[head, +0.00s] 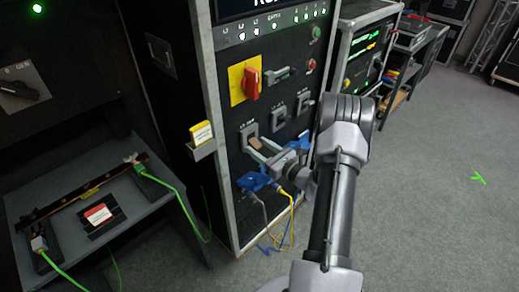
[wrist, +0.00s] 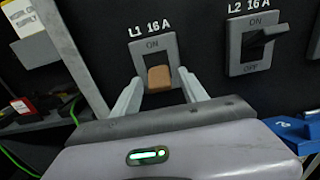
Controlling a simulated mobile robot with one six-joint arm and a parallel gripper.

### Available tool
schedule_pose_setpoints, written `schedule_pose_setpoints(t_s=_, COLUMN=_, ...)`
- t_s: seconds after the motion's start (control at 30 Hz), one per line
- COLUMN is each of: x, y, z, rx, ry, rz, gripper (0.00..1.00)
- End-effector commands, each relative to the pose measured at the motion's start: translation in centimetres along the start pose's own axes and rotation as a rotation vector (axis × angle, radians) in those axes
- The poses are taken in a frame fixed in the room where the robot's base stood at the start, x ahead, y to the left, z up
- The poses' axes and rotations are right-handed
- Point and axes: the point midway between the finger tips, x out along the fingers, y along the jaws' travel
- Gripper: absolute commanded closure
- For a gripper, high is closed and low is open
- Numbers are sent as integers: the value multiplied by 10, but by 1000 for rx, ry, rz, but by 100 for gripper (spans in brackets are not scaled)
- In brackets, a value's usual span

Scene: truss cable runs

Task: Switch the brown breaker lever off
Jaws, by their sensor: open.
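The brown breaker lever (wrist: 158,77) stands out from a grey plate (wrist: 141,56) marked L1 16 A in the wrist view. The word ON shows above it. The plate's lower part is hidden behind the lever and my gripper. In the head view the lever (head: 255,143) is small on the black cabinet front. My gripper (wrist: 161,80) is open, one finger on each side of the lever, with gaps visible at the sides. It also shows in the head view (head: 262,150). I cannot tell whether the lever is fully up or down.
Blue connectors (head: 255,182) with cables sit below. A red rotary switch (head: 251,83) is above. A yellow-labelled holder (head: 202,136) juts out at left. Open floor (head: 430,190) lies right.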

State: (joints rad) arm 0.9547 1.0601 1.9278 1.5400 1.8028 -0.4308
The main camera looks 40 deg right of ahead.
Motion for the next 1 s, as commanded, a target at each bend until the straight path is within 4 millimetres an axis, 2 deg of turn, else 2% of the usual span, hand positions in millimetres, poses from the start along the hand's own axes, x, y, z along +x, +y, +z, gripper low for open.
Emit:
schedule_pose_setpoints(t_s=0.2, x=0, y=0, z=0, rx=0, ry=0, rz=0, gripper=51)
schedule_pose_setpoints(t_s=0.4, x=0, y=0, z=0, rx=0, ry=1, rz=0, gripper=90)
schedule_pose_setpoints(t_s=0.47, x=0, y=0, z=0, rx=0, ry=1, rz=0, gripper=100)
schedule_pose_setpoints(t_s=0.57, x=0, y=0, z=-1, rx=0, ry=-1, rz=0, gripper=100)
schedule_pose_setpoints(t_s=0.77, x=2, y=0, z=-15, rx=-2, ry=-97, rz=1, gripper=100)
schedule_pose_setpoints(t_s=1.0, x=3, y=0, z=-12, rx=-1, ry=-183, rz=0, gripper=100)
